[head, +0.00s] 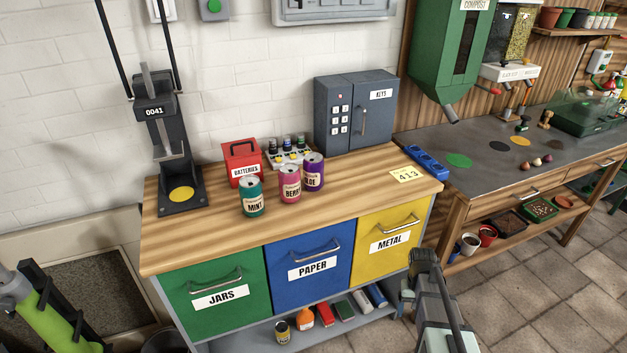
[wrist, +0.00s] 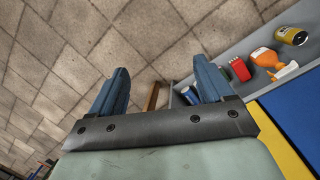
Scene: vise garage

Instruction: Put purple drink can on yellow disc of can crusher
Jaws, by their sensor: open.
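The purple drink can (head: 313,172) stands upright on the wooden counter, at the right end of a short row with a pink can (head: 290,184) and a teal can (head: 251,197). The pink can stands close beside it and slightly overlaps it in the head view. The can crusher (head: 163,135) stands at the counter's left end, with the bare yellow disc (head: 181,194) on its base. My gripper (head: 424,258) is low in front of the counter's right side, well away from the cans. In the wrist view my gripper (wrist: 158,85) is open and empty, facing the floor and lower shelf.
A red batteries box (head: 242,163) and a tray of batteries (head: 289,150) stand behind the cans. A grey key safe (head: 355,110) stands at the back. A yellow note (head: 407,175) lies at the right. The counter's front strip is clear.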

